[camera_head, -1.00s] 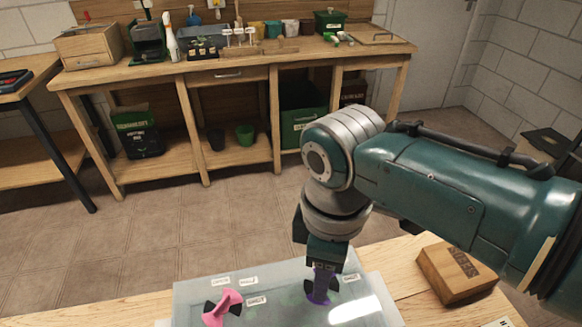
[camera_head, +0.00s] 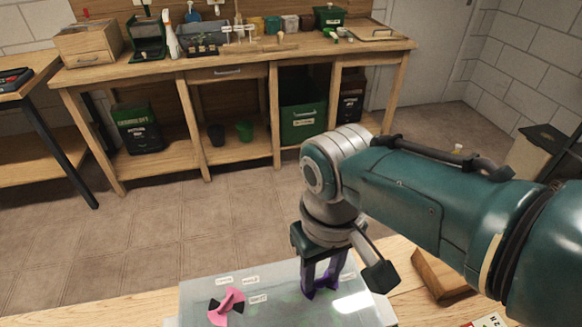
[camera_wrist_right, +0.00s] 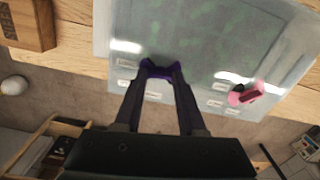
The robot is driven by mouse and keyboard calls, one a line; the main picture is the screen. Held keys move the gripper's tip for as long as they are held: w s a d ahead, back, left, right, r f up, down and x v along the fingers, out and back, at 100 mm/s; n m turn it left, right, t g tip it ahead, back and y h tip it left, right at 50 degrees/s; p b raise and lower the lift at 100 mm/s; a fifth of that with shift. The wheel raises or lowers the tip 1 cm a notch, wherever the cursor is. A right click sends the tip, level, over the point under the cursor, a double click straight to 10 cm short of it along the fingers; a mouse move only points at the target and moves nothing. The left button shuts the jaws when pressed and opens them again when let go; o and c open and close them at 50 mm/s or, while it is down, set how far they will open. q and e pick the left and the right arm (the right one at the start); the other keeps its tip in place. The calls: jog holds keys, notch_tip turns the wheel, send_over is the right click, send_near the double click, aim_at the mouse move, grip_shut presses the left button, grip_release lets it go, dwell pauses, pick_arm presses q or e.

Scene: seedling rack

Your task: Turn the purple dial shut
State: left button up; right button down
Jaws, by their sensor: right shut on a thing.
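The purple dial (camera_head: 322,287) sits on the right part of a pale, translucent lid (camera_head: 200,297) on the near table. It also shows in the right wrist view (camera_wrist_right: 158,70), between the fingertips. My right gripper (camera_head: 320,288) reaches down from above and is shut on the purple dial, one finger on each side. The fingers partly hide the dial, so its pointing direction is hard to tell. A pink dial (camera_head: 226,307) with black parts sits on the same lid to the left. Small white labels (camera_head: 251,280) lie near the dials. My left gripper is not in view.
A wooden block (camera_head: 438,275) lies right of the lid, close under my right arm. A workbench (camera_head: 230,72) with pots, tools and bins stands across the floor. The lid between the two dials is clear.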

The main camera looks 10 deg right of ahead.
aim_at(322, 281)
jog(key=shift+m, duration=0.8)
jog(key=shift+c, duration=2.4)
grip_release()
notch_tip(322, 281, up, 10)
jog(key=p, duration=0.5)
jog(key=shift+p, duration=0.3)
jog(key=shift+s+f, duration=0.1)
